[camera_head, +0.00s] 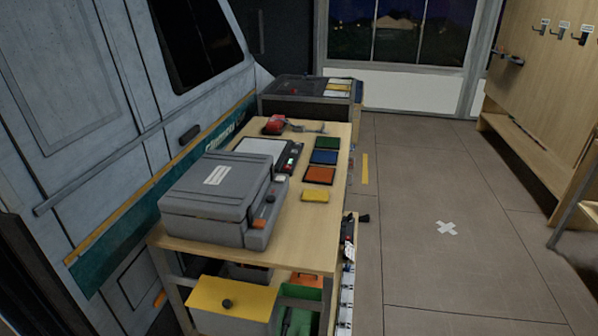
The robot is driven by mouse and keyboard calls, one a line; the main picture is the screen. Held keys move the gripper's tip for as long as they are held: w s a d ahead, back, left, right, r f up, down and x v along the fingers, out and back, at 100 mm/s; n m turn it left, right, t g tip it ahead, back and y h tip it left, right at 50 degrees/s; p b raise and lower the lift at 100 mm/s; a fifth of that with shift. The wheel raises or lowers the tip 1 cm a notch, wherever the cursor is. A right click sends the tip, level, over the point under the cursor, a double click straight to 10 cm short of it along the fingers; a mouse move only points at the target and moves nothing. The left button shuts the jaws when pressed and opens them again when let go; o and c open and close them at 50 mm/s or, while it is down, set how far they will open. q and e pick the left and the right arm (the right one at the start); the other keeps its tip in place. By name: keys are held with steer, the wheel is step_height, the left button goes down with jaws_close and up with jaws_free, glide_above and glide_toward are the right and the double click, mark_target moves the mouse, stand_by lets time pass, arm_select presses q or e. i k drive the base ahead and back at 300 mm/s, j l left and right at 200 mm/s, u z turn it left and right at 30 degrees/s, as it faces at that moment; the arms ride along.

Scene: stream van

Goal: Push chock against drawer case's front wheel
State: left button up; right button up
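Neither of my grippers is in the head view. I cannot make out a chock for certain. A narrow stack of white and dark fronts (346,298) shows beside the right side of the workbench, mostly hidden by the benchtop; it may be the drawer case, but I cannot tell. No wheel of it can be seen. A small dark knob-like thing (363,217) sticks out near its top, over the floor.
The wooden workbench (325,240) stands along the van (100,120) and bears a grey case (215,200) and coloured pads. A yellow-lidded bin (235,295) sits below. The tiled floor (430,270) at right is open, with a white cross (447,228). A wooden bench (525,150) stands farther right.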

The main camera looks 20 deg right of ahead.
mark_target(365, 219)
steer(key=l, duration=0.45)
steer(key=l+u, duration=0.2)
steer(key=l, duration=1.05)
steer(key=k+l+u, duration=0.1)
steer(key=l+u, duration=0.15)
steer(key=l, duration=0.95)
steer(key=i+l+u, duration=0.1)
steer(key=l, duration=0.25)
steer(key=i+l, duration=0.25)
steer(key=l, duration=0.15)
steer(key=i+l+u, duration=0.15)
steer(key=l, duration=0.25)
steer(key=i+l+u, duration=0.1)
steer(key=l, duration=0.3)
steer(key=i+l, duration=0.2)
steer(key=l, duration=0.2)
steer(key=i+l+u, duration=0.15)
steer(key=l, duration=0.25)
steer(key=l+u, duration=0.1)
steer(key=l, duration=0.35)
steer(key=i, duration=0.05)
